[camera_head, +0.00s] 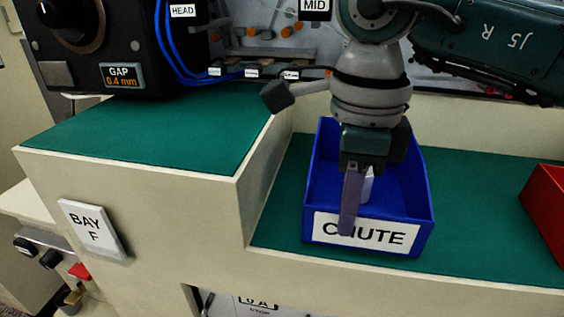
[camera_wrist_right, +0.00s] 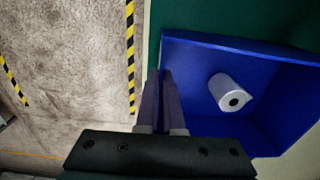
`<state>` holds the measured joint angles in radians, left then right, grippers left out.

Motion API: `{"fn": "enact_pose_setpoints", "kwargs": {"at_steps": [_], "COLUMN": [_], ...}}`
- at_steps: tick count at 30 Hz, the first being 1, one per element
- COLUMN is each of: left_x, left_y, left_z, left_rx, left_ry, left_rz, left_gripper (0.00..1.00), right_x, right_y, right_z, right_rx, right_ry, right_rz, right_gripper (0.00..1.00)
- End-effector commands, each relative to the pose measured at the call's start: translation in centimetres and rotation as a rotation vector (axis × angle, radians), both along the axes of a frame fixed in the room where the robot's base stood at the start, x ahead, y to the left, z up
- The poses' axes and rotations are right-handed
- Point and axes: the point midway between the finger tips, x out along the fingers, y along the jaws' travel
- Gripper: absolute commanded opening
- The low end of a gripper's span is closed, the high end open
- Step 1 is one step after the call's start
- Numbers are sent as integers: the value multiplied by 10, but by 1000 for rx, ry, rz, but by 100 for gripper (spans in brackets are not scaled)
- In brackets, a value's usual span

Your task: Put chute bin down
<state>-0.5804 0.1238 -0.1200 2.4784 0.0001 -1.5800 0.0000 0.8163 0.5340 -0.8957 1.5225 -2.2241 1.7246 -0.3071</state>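The blue chute bin (camera_head: 420,205) is at the lower green shelf, upright, with a white CHUTE label on its front wall. It also shows in the right wrist view (camera_wrist_right: 200,55). A white spool (camera_wrist_right: 230,92) lies inside; part of it shows in the head view (camera_head: 367,185). My right gripper (camera_head: 349,228) is at the bin's front wall, one purple finger outside over the label. In the right wrist view its fingers (camera_wrist_right: 161,82) are close together with the wall's edge between them. I cannot tell whether the bin's base touches the shelf. My left gripper is not in view.
A red bin (camera_head: 545,205) stands at the right on the lower green shelf (camera_head: 480,195). A raised green-topped step (camera_head: 150,135) is at the left, with a BAY F plate (camera_head: 92,230) on its front. A dark GAP machine (camera_head: 100,45) stands behind it.

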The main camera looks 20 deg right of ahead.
Motion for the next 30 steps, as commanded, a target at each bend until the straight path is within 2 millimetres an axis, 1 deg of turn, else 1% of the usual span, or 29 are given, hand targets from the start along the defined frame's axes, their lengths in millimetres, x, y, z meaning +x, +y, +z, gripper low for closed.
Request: {"fn": "enact_pose_setpoints", "kwargs": {"at_steps": [3,4,6,11,12,18,21,22,26,30], "left_x": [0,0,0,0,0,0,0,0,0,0], "left_y": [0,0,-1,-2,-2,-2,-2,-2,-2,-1], "left_z": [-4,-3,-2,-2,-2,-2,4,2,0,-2], "left_rx": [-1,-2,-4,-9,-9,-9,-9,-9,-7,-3], "left_ry": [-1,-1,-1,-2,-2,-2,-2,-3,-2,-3], "left_rz": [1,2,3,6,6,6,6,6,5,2], "left_gripper": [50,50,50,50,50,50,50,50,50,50], "right_x": [0,0,0,0,0,0,0,1,1,2], "right_y": [0,0,0,0,0,0,0,0,0,0], "right_z": [-4,-3,-3,-3,-3,-2,3,5,27,60], "right_rx": [-1,0,0,0,0,0,0,0,0,0], "right_ry": [-1,0,0,0,0,0,0,-1,-6,-7], "right_rz": [0,0,0,0,0,0,0,0,2,1], "right_gripper": [0,6,14,32,34,34,34,34,34,34]}}
